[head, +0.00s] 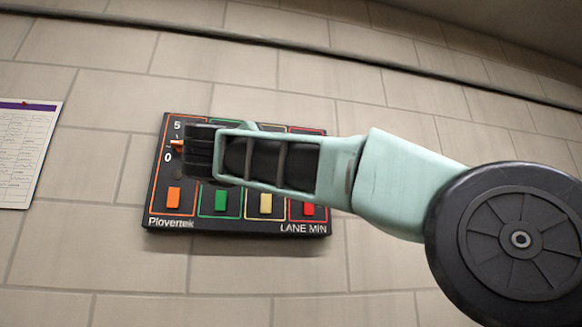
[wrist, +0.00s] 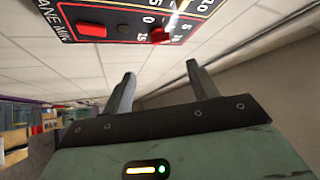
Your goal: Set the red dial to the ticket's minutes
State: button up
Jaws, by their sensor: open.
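A black panel (head: 155,212) marked "LANE MIN" is on the tiled wall, with an orange, a green, a yellow and a red section. The red dial (wrist: 160,36) shows in the wrist view on a scale of small numbers, ahead of my fingers; its exact setting is unclear. In the head view my arm hides it. A red button (wrist: 91,29) sits beside it, also seen in the head view (head: 309,208). My gripper (wrist: 160,72) is open and empty, its fingertips apart from the dial. In the head view my gripper (head: 200,150) covers much of the panel's upper part.
A printed sheet (head: 25,155) with a purple header hangs on the wall at left; its text is too small to read. An orange dial (head: 177,146) shows near 0 and 5. Orange (head: 174,197), green (head: 221,203) and yellow (head: 266,204) buttons line the panel.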

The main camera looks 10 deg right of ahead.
jog(key=shift+v, duration=1.15)
